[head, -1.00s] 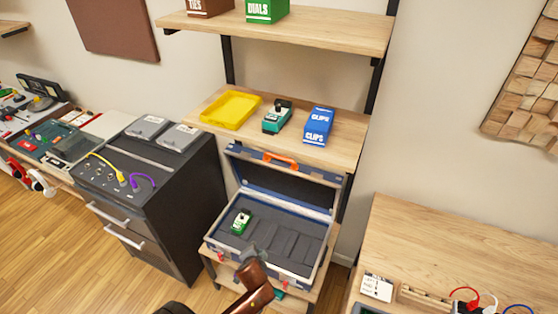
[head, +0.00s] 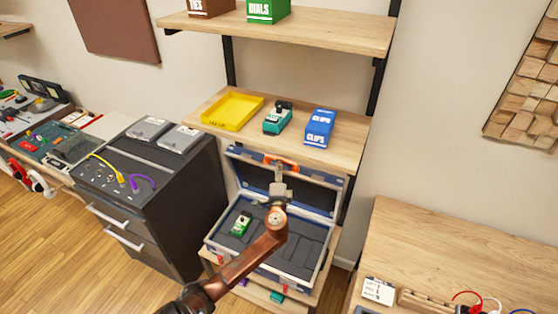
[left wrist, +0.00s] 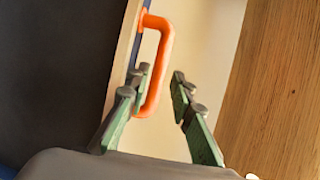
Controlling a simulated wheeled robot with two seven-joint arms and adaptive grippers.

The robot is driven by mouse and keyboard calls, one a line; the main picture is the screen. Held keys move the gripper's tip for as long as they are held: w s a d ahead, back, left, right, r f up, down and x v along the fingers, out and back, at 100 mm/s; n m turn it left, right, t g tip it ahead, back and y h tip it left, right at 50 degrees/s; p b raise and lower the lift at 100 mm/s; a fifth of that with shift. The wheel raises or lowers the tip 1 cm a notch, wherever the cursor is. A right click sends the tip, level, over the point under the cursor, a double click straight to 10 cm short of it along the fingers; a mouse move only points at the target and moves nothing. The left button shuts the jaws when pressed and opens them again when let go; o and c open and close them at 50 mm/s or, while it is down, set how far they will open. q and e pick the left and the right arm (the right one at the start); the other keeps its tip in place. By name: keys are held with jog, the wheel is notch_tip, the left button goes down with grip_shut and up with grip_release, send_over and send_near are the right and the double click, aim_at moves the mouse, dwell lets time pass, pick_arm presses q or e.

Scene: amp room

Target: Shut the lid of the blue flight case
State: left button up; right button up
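The blue flight case (head: 326,252) sits on a low wooden shelf with its lid (head: 248,177) standing open and leaning back. An orange handle (head: 291,162) is on the lid's upper edge; it also shows in the left wrist view (left wrist: 165,50). A green pedal (head: 241,222) lies in the grey foam inside. My left gripper (head: 279,172) is at the lid's top edge by the handle, its arm crossing in front of the case. In the left wrist view its fingers (left wrist: 162,88) are apart, the handle close to the left finger. Contact cannot be told. My right gripper is out of view.
A wooden shelf (head: 345,152) with a yellow tray (head: 232,111), a teal pedal (head: 277,118) and a blue clips box (head: 319,128) is close above the lid. A dark drawer cabinet (head: 180,220) stands left, a wooden bench (head: 455,255) right.

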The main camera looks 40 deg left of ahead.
pick_arm(q)
jog(key=shift+x, duration=2.7)
jog(key=shift+c, duration=0.4)
grip_shut()
